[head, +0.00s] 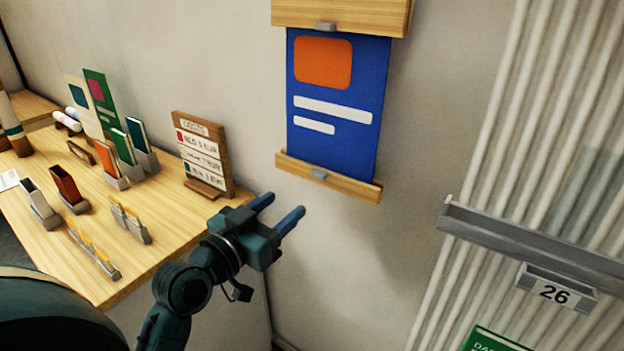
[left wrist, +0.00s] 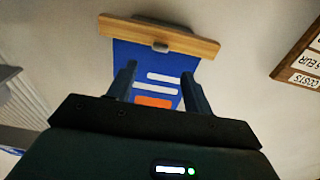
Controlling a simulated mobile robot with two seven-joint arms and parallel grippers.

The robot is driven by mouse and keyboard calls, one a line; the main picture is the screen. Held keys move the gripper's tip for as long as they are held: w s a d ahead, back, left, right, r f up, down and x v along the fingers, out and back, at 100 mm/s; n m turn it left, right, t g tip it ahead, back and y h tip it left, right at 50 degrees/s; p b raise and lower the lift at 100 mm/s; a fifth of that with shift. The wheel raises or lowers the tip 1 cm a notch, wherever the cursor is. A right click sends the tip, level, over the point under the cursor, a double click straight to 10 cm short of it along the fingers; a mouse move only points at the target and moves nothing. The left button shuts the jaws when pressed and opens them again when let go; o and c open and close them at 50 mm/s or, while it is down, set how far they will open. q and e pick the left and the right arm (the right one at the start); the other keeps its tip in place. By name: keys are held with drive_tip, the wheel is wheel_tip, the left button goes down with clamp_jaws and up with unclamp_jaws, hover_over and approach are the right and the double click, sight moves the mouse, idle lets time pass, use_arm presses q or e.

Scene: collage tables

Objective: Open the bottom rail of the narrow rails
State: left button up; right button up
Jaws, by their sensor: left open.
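The narrow rails are wooden and hang on the wall with a blue poster (head: 335,105) between them. The top rail (head: 345,15) is cut by the upper edge of the head view. The bottom rail (head: 345,184) lies across the poster's lower edge, with a small grey clip (head: 319,174) at its middle. In the left wrist view, which looks upside down, the bottom rail (left wrist: 190,42) and its clip (left wrist: 160,47) show beyond the fingers. My left gripper (head: 284,204) is open and empty, below and left of the bottom rail, apart from it. My right gripper is out of view.
A wooden table (head: 130,255) at left bears card holders, cards and a price board (head: 204,155). At right, a wide grey rail (head: 530,245) hangs before ribbed panelling, with a "26" label (head: 555,293) and a green sheet (head: 490,341) below. The wall under the poster is clear.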

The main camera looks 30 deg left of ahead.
sight(316, 179)
use_arm(q)
drive_tip(key=w, duration=0.3)
drive_tip(key=w+d+p, duration=0.1)
drive_tip(key=w, duration=0.2)
drive_tip(key=w+p, duration=0.1)
drive_tip(key=w, duration=0.3)
drive_tip(key=shift+d, duration=0.15)
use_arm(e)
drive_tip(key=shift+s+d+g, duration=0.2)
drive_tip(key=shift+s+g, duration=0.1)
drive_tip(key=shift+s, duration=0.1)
